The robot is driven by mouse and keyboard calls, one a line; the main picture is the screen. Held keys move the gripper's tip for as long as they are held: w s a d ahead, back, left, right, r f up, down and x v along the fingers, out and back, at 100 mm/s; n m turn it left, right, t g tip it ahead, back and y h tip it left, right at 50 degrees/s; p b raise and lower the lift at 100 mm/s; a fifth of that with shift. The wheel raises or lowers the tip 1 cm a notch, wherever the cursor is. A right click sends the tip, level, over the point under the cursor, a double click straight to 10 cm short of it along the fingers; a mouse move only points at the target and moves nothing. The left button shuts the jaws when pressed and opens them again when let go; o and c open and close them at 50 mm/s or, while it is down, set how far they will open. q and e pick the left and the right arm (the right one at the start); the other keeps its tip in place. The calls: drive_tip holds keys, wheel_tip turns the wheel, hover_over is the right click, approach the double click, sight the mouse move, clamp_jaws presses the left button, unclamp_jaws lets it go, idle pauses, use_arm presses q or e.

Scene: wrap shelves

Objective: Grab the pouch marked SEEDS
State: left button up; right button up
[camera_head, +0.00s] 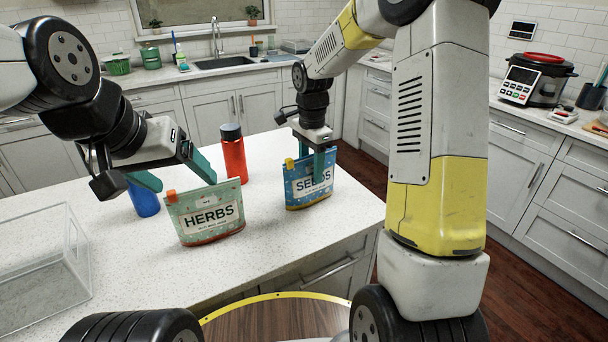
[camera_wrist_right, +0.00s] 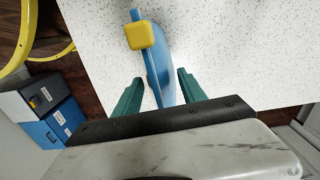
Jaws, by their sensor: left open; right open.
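The blue SEEDS pouch (camera_head: 309,183) stands upright on the white counter in the head view, its label facing me. In the right wrist view its top edge (camera_wrist_right: 157,62) shows with a yellow cap. My right gripper (camera_head: 313,162) is over the pouch's top; in the wrist view its green fingers (camera_wrist_right: 158,92) are open, one on each side of the pouch. The far finger is mostly hidden in the head view. My left gripper (camera_head: 177,174) is open and empty, above and behind the green HERBS pouch (camera_head: 208,214).
A red bottle (camera_head: 233,155) with a black cap stands between and behind the pouches. A blue container (camera_head: 143,201) stands left of HERBS. A clear bin (camera_head: 40,290) is at the front left. The counter's edge lies close to SEEDS.

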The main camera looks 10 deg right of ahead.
clamp_jaws()
idle(1.3)
